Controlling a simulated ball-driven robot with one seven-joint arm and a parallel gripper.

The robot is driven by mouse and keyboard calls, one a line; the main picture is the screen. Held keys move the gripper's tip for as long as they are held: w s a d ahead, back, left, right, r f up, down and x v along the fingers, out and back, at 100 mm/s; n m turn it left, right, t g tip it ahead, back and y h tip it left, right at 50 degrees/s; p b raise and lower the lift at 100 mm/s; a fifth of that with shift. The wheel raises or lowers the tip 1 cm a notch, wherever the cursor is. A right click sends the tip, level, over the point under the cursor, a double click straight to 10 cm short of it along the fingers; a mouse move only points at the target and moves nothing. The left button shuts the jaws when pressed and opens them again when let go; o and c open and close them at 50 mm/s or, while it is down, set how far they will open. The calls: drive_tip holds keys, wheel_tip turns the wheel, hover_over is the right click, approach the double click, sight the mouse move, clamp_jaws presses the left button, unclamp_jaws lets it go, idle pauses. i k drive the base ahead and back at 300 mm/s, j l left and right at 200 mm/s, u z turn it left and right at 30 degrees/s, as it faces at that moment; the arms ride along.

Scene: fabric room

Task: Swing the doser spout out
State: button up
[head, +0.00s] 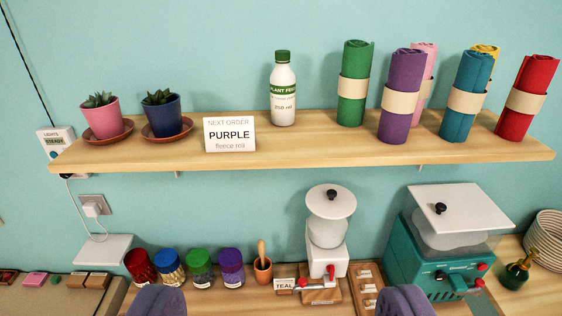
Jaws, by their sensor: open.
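The white doser (327,230) with a clear container and a round white lid stands on the lower counter, right of centre. At its front are a red lever-like part (330,272) and a thin pale piece with a red tip reaching left, low over a wooden base (322,296). I cannot tell for certain which of these is the spout. My gripper (281,302) shows as two purple-grey fingers at the bottom edge, wide apart and empty. The doser's foot lies beyond and between them, and neither finger touches it.
A "TEAL" card (284,285) and a terracotta pot (263,270) stand left of the doser, with several lidded jars (200,268) further left. A wooden rack (369,284) and a teal machine (440,258) stand to the right. A wall shelf (300,149) with fleece rolls runs above.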

sight(303, 286)
drive_tip(key=i+z, duration=0.3)
drive_tip(key=i, duration=0.75)
drive_tip(key=l, duration=0.1)
